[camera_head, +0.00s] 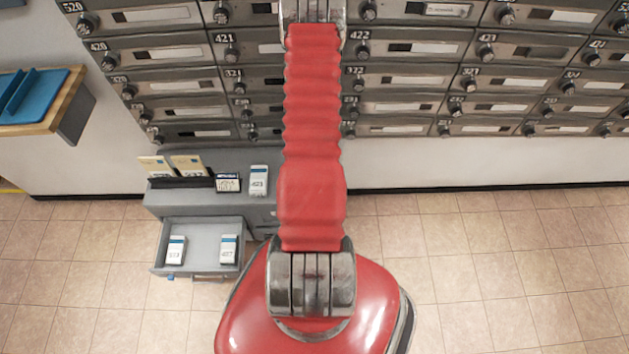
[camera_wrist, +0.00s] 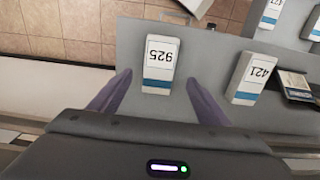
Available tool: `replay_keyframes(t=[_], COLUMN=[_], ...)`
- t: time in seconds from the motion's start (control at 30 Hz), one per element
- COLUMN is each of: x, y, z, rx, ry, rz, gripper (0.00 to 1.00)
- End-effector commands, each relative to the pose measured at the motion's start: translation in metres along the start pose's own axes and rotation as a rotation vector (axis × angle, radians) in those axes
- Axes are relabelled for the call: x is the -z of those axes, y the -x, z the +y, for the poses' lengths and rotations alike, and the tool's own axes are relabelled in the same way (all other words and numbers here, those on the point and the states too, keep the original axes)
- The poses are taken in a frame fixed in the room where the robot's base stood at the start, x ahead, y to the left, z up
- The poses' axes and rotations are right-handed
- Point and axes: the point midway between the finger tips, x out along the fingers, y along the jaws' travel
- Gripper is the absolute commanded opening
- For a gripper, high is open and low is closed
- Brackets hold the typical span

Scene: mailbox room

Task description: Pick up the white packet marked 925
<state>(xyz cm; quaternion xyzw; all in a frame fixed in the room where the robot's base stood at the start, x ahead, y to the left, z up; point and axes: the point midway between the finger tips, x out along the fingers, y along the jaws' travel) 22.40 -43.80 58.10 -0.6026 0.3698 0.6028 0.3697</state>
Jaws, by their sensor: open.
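The white packet marked 925 (camera_wrist: 160,58) lies on a grey cabinet top in the wrist view, with a blue band along its near end. My gripper (camera_wrist: 159,77) is open, with one purple finger on each side of the packet and a gap on both sides. I cannot tell whether the fingers are down at the packet's height. In the head view my red arm hides this packet and the gripper.
A similar packet marked 421 (camera_wrist: 249,78) lies right of the fingers. The grey cabinet (camera_head: 160,201) has an open drawer (camera_head: 201,267) holding two more packets. Envelopes (camera_head: 188,166) stand at the cabinet's left. Wall mailboxes (camera_head: 410,80) rise behind; tiled floor at right is clear.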

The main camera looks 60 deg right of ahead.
Motion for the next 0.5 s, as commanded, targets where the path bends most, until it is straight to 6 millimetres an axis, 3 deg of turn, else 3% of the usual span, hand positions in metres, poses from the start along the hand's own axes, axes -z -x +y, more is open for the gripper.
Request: replay_keyframes(t=[0.23, 0.5], x=[0.000, 0.000], y=[-0.026, -0.032], z=[0.000, 0.000], rx=[0.000, 0.000], ry=[0.000, 0.000], rz=[-0.001, 0.000], gripper=[0.70, 0.70])
